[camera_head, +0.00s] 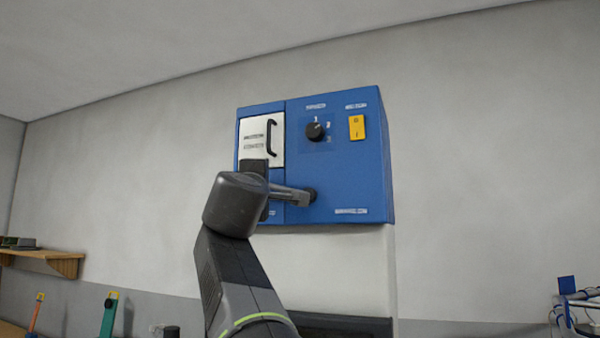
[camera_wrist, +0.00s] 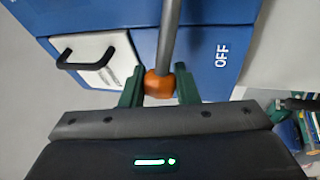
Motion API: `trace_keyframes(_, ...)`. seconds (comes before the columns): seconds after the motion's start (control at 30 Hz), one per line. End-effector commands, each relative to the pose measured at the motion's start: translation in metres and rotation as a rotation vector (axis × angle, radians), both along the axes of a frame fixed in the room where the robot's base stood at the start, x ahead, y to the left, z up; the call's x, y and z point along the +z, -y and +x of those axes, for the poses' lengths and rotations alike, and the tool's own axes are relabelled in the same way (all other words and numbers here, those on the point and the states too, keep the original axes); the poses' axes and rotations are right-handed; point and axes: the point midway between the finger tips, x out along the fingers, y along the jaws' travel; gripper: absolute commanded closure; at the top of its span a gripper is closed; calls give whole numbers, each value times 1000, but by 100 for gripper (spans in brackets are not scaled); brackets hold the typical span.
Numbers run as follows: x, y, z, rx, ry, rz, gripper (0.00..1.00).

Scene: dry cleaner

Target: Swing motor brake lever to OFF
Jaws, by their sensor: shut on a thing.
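The motor brake lever (camera_head: 290,195) is a grey bar on the front of a blue control box (camera_head: 354,172). It runs left from a dark round pivot low on the box and is close to level in the head view. In the wrist view its bar (camera_wrist: 169,35) ends in an orange knob (camera_wrist: 158,85). My gripper (camera_wrist: 159,90) has its green fingers on both sides of the knob and is shut on it. The OFF label (camera_wrist: 221,55) is printed to the right of the bar in the wrist view, apart from it. My arm hides the knob in the head view.
A white panel (camera_head: 257,138) with a black handle is left of the lever's pivot on the box. Above the pivot are a black rotary knob (camera_head: 315,131) and a yellow switch (camera_head: 357,127). A wooden shelf (camera_head: 45,258) hangs at the far left. Wall around the box is bare.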

Motion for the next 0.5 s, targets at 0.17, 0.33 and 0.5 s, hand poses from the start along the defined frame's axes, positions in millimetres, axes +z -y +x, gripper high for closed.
trace_keyframes(0.17, -7, -6, -1, -4, -33, -117, 100)
trace_keyframes(0.33, -15, -7, 0, -4, -54, -192, 100)
trace_keyframes(0.5, -20, -7, 0, -5, -66, -236, 100)
